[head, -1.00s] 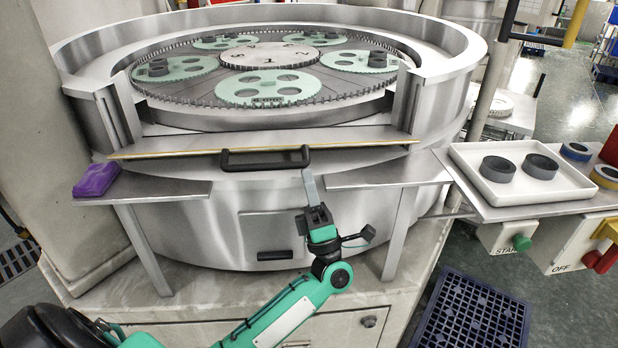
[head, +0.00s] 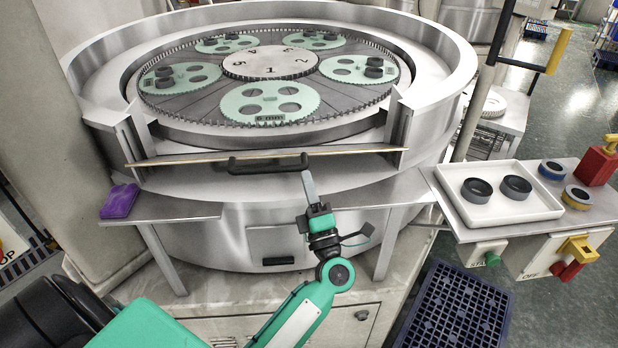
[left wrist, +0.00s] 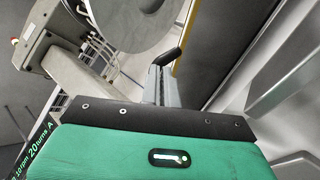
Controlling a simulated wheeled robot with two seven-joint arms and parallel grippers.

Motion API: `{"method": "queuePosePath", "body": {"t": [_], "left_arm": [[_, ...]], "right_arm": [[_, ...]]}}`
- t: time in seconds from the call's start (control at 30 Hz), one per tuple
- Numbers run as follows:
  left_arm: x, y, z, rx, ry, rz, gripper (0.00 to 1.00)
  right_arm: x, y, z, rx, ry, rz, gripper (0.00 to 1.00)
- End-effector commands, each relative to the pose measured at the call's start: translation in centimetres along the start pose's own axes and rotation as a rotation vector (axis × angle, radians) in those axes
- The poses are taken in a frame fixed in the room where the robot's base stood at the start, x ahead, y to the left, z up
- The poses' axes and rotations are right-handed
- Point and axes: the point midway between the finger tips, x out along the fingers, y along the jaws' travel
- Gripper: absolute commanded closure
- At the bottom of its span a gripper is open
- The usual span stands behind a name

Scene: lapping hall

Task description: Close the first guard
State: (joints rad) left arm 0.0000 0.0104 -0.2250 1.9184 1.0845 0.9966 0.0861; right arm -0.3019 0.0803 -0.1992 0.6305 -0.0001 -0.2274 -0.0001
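The guard (head: 200,160) is a low panel with a yellowish top edge, across the front opening of the round steel lapping machine, between two upright posts. Its top edge is near the posts' lower part, so the opening above it is uncovered. Its black handle (head: 268,164) is on the front; part of the handle also shows in the left wrist view (left wrist: 172,56). My left gripper (head: 307,184) reaches up from below to the handle's right end. Its fingers (left wrist: 160,85) are close together and appear shut on it; the fingertips are partly hidden. My right gripper is not in view.
Inside the machine lie green toothed carriers (head: 265,117) with dark rings. A purple cloth (head: 119,200) lies on the left ledge. A white tray (head: 475,215) with two dark rings is at right, above the START and OFF boxes. A dark blue crate (head: 455,315) is on the floor.

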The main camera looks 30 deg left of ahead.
Motion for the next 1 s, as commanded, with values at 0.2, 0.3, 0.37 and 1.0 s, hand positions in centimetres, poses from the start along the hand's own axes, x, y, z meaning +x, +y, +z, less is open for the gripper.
{"method": "queuePosePath", "body": {"t": [0.2,0.3,0.37,1.0], "left_arm": [[1.4,1.1,0.2,0.002,0.003,-0.019,1.0],[2.1,1.6,0.3,0.002,0.004,-0.018,1.0],[2.6,2.0,0.4,0.002,0.004,-0.017,1.0],[14.5,6.0,2.7,0.0,0.007,-0.01,1.0]], "right_arm": [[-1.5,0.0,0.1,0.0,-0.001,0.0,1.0],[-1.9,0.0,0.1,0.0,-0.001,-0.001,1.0],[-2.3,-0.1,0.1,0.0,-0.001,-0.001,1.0],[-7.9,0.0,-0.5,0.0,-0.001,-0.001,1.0]]}}
